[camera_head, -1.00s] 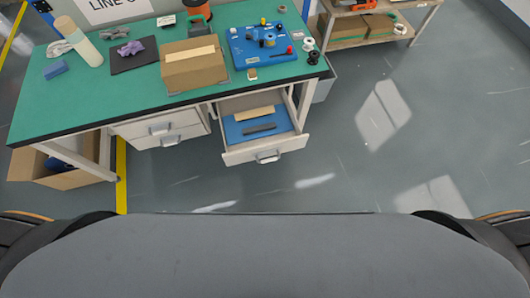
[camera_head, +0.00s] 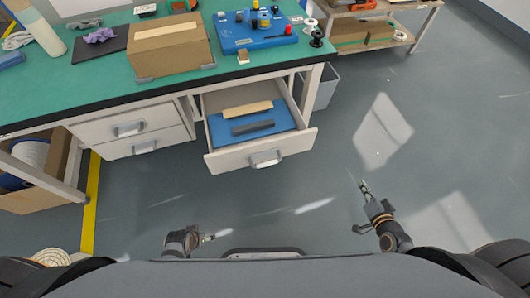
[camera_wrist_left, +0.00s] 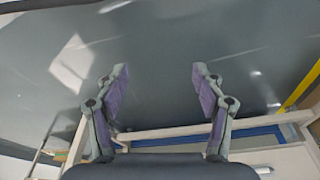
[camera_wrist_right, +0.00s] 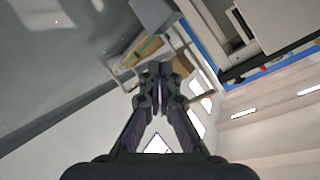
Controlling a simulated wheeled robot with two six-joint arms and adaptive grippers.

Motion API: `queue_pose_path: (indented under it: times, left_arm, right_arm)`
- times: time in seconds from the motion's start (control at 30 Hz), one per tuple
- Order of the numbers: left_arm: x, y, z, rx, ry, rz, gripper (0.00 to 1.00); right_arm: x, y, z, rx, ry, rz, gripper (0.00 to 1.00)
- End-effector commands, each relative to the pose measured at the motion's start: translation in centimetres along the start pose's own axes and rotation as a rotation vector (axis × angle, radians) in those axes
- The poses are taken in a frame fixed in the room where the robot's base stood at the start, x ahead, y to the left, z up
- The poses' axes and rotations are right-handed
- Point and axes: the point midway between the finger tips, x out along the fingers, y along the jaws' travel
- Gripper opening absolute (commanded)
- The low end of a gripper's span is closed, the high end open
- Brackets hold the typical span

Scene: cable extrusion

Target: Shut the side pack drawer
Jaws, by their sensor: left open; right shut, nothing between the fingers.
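The side pack drawer (camera_head: 262,152) stands pulled out under the right part of the green-topped bench. It has a light front with a grey handle (camera_head: 266,159).
The bench (camera_head: 60,90) holds a cardboard box (camera_head: 166,48) and a blue fixture (camera_head: 258,38). Two shut drawers (camera_head: 130,127) are left of the open one. A bin (camera_head: 327,88) stands at its right. The floor between me and the bench is clear.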

Motion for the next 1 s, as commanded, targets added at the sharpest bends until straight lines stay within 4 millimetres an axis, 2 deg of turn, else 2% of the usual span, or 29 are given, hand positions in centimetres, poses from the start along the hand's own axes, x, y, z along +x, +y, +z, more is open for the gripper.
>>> queue_pose_path:
  times: [0.03,0.1,0.2,0.3,0.4,0.53,0.67,0.93,1.0]
  left_arm:
    - [3.1,0.5,-0.2,0.001,0.017,0.011,0.69]
    - [3.4,1.1,-1.1,0.005,0.035,0.026,0.69]
    - [3.3,2.0,-2.0,0.011,0.058,0.049,0.69]
    - [2.6,2.6,-2.6,0.019,0.075,0.066,0.69]
    - [1.7,3.1,-2.9,0.025,0.086,0.077,0.69]
    - [0.8,3.3,-3.2,0.028,0.092,0.083,0.69]
    - [0.4,3.3,-3.3,0.028,0.094,0.084,0.69]
    - [0.8,3.4,-3.3,0.026,0.109,0.088,0.69]
    - [0.1,3.3,-3.5,0.028,0.097,0.084,0.69]
  right_arm:
    - [1.4,-0.6,1.8,0.074,0.022,-0.079,0.00]
    - [1.5,-3.9,1.9,0.210,0.043,-0.189,0.00]
    - [0.8,-8.5,2.5,0.408,0.036,-0.325,0.00]
    - [-0.5,-12.1,3.1,0.581,0.006,-0.420,0.00]
    - [-1.7,-14.5,3.4,0.703,-0.027,-0.473,0.00]
    - [-2.6,-16.0,3.2,0.771,-0.045,-0.498,0.00]
    - [-2.7,-16.3,2.9,0.778,-0.045,-0.500,0.00]
    - [-0.5,-17.2,2.4,0.781,-0.035,-0.502,0.00]
    - [0.1,-17.8,2.0,0.779,-0.034,-0.499,0.00]
